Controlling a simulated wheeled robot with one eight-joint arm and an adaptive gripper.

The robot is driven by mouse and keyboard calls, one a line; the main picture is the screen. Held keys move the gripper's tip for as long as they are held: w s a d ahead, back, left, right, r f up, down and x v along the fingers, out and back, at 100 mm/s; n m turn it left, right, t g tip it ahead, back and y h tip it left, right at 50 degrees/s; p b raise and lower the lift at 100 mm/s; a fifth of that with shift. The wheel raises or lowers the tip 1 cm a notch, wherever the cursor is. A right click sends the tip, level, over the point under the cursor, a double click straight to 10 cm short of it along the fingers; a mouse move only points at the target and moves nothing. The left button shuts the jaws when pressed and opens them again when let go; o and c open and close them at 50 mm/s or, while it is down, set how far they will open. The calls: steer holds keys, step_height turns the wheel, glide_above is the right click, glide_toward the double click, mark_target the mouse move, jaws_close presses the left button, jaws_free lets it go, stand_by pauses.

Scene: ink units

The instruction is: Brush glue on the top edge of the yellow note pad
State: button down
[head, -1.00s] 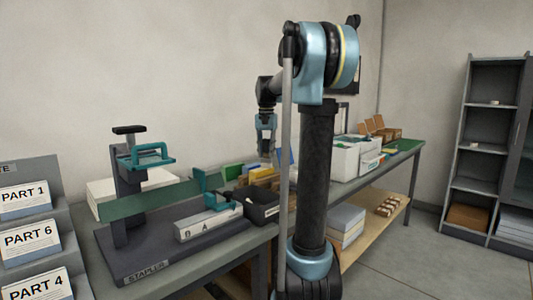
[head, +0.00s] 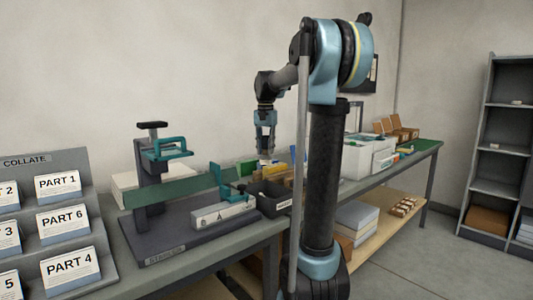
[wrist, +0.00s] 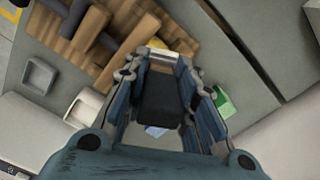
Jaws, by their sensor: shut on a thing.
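My gripper (head: 265,148) points down over the bench, just above a group of coloured pads and wooden pieces. In the wrist view my gripper (wrist: 165,85) is shut on a dark, block-like handle (wrist: 160,100) with a pale metallic band at its far end, which looks like the glue brush. Its bristles cannot be made out. A green pad (wrist: 222,101) lies to the right of the fingers.
A wooden slatted piece (wrist: 145,30) with dark bars lies beyond the fingers. A grey square dish (wrist: 39,75) is at left. The stapler (head: 165,200), a dark bin (head: 272,198) and white boxes (head: 365,158) crowd the bench near my arm.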

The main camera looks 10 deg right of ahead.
steer(key=shift+r, duration=3.35)
steer(key=shift+f, duration=0.1)
